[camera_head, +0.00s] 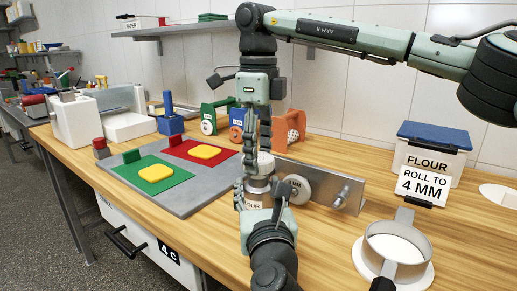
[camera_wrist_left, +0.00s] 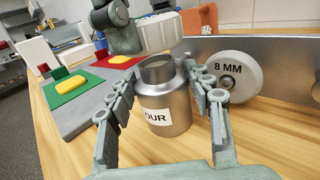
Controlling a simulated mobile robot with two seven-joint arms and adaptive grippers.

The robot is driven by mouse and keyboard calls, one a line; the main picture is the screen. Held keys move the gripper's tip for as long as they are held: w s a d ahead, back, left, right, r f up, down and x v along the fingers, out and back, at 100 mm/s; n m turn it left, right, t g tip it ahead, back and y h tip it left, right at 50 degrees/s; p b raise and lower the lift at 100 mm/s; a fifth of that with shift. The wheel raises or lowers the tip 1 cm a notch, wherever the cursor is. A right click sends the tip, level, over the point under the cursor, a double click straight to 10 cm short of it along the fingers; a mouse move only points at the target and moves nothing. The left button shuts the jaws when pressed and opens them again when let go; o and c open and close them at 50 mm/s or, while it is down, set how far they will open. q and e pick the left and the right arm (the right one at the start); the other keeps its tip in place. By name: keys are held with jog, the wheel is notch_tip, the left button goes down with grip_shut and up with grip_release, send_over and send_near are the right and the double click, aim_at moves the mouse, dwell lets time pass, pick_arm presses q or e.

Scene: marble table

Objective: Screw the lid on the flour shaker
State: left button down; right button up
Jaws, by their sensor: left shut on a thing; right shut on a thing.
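The flour shaker (camera_wrist_left: 168,98) is a metal can with a narrow neck and a white label, upright between the fingers of my left gripper (camera_wrist_left: 160,100). In the head view my left gripper (camera_head: 262,192) is shut around the shaker (camera_head: 258,186), whose label (camera_head: 254,205) partly shows. My right gripper (camera_head: 260,150) points down from above, shut on a pale round piece (camera_head: 266,163), apparently the lid. Whether lid and neck touch is unclear.
A roller marked 8 MM (camera_wrist_left: 231,77) and a metal plate (camera_head: 342,190) stand right of the shaker. A grey board (camera_head: 205,195) with green and red mats lies left. A round sieve (camera_head: 397,247) is at front right; a flour bin (camera_head: 432,155) stands behind it.

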aim_at(258, 194)
jog(key=shift+f, duration=0.85)
jog(key=shift+f, duration=0.7)
jog(key=shift+s+f, duration=0.1)
jog(key=shift+f, duration=0.15)
jog(key=shift+c, duration=0.8)
jog(key=shift+r, duration=0.45)
jog(key=shift+r, duration=0.15)
dwell(0.4)
jog(key=shift+f, duration=0.6)
jog(key=shift+f, duration=0.3)
jog(key=c, duration=0.3)
